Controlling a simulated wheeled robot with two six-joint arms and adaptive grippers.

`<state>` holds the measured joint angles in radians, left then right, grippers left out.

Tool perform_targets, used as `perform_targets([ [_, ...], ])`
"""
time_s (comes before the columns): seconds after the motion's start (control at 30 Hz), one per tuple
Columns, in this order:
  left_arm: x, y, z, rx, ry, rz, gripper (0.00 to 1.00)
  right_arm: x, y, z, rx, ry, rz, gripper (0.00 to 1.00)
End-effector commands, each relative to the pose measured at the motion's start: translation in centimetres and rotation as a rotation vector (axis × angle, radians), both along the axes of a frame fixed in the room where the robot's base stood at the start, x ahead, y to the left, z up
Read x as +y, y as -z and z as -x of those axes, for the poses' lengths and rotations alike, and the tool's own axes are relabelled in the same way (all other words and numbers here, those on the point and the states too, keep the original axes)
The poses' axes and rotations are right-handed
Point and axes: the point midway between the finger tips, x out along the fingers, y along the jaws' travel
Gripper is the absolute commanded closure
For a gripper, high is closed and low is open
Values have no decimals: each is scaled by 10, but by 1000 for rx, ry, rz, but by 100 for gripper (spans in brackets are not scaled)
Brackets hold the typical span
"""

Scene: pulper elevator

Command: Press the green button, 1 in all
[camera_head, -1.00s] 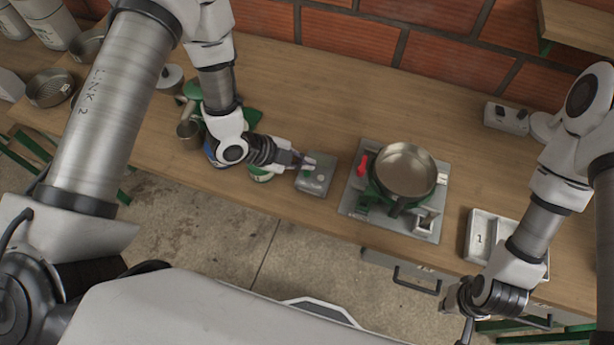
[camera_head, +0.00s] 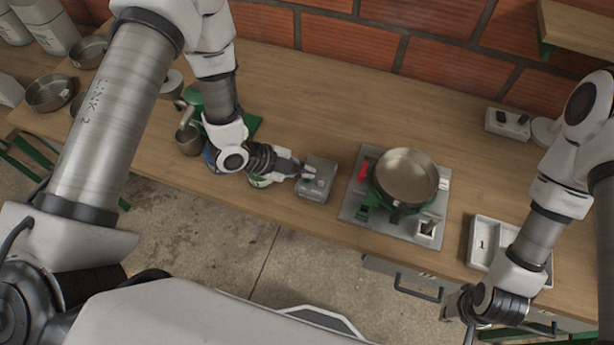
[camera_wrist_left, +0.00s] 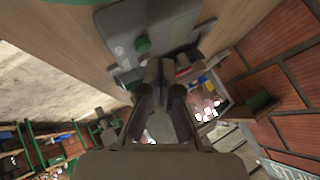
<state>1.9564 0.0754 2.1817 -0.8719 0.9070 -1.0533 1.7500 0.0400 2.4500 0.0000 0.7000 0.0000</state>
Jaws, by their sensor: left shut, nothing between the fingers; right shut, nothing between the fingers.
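A small grey box (camera_head: 316,189) stands near the front edge of the wooden table, left of the stove plate. Its round green button (camera_wrist_left: 142,44) shows in the left wrist view, just beyond my fingertips. My left gripper (camera_head: 308,172) is shut and empty, with its tips over the box's left part. It also shows in the left wrist view (camera_wrist_left: 160,66). In the head view the tips mostly hide the button, and I cannot tell whether they touch it. My right gripper (camera_head: 468,322) is shut and empty, low at the right, in front of the table.
A metal pan (camera_head: 407,176) sits on a stove plate (camera_head: 352,208) with a red part, right of the box. A white tray (camera_head: 483,237) lies further right. A grey switch box (camera_head: 507,123) stands at the back. Cups and green items crowd the left.

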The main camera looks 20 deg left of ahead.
Motion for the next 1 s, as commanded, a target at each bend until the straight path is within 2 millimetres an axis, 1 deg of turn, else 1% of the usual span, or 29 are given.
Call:
perform_targets([
  [0.47,0,0,0,0,0,0,100,0,0,0,0,0,0,100],
  [0.7,0,9,0,0,0,0,100,0,8,0,0,0,0,100],
  [1.0,0,8,0,0,0,0,100,0,7,0,0,0,0,100],
])
